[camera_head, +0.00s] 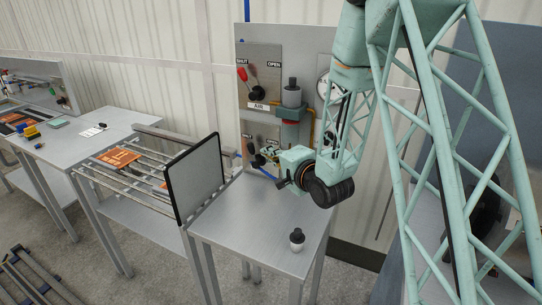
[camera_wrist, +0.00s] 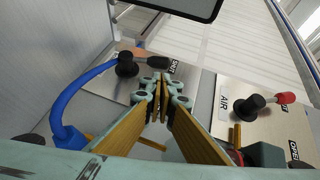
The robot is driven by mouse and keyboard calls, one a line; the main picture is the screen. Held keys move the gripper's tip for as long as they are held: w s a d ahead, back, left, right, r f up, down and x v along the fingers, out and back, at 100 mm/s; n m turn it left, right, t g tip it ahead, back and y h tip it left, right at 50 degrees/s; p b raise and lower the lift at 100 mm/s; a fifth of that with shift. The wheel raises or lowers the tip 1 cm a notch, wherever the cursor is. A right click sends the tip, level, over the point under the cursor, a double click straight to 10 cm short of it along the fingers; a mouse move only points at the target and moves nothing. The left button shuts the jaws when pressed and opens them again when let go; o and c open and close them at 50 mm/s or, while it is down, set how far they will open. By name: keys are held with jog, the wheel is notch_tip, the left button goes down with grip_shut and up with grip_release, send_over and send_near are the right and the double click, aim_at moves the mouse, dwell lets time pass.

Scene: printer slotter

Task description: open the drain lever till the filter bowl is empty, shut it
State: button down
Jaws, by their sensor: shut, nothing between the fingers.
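The drain lever (camera_wrist: 125,65) is a black hub with a dark handle on a grey plate. In the wrist view its handle points right, toward a label that seems to read SHUT. In the head view the drain lever (camera_head: 257,160) is left of my gripper (camera_head: 272,154), its handle tilted up and left. My gripper also shows in the wrist view (camera_wrist: 160,82); it is shut and empty, its tips close to the handle's end. I cannot tell whether they touch. The filter bowl is not clearly visible; the grey unit with a black top (camera_head: 291,94) stands above a teal block.
The air lever (camera_head: 246,82), red-tipped, is above, tilted toward SHUT. A blue hose (camera_wrist: 62,125) curves beside the drain plate. A dark-framed screen (camera_head: 197,178) stands at the bench's left edge. A small dark-topped pot (camera_head: 297,240) sits on the otherwise clear bench (camera_head: 250,215).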

aim_at(254, 153)
jog(key=x, duration=0.6)
jog(key=shift+b, duration=0.3)
jog(key=shift+w+d, duration=0.1)
